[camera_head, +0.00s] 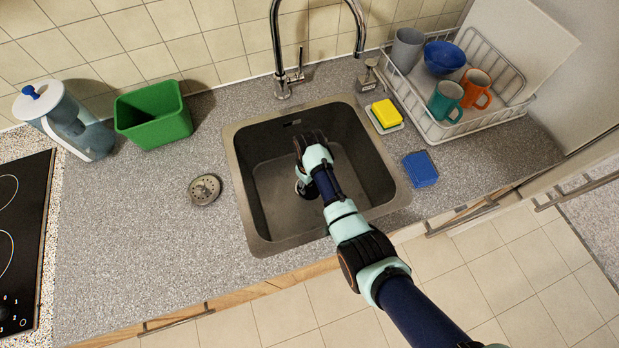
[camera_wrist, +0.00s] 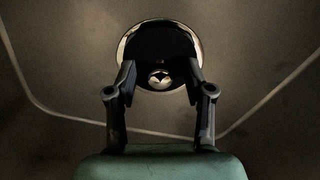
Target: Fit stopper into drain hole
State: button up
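My gripper (camera_head: 306,180) reaches down into the dark sink (camera_head: 243,190), low near its bottom. In the wrist view my gripper (camera_wrist: 160,76) has its two fingers apart, with a clear gap between them. Ahead of the fingertips is the drain, with a shiny metal rim (camera_wrist: 124,46) around a dark round middle. A small shiny knob-like piece (camera_wrist: 159,77) shows between the fingertips, apparently touching neither; I cannot tell whether it belongs to a stopper or the drain. A round metal strainer-like piece (camera_head: 204,189), possibly the stopper, lies on the counter left of the sink.
The faucet (camera_head: 283,80) rises behind the sink. A green bin (camera_head: 153,115) and water jug (camera_head: 66,122) stand left. A yellow sponge (camera_head: 386,113), blue sponge (camera_head: 420,169) and dish rack (camera_head: 455,128) with mugs are right. The counter's front left is clear.

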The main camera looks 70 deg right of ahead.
notch_tip(320, 180, up, 12)
dwell(0.6)
dwell(0.7)
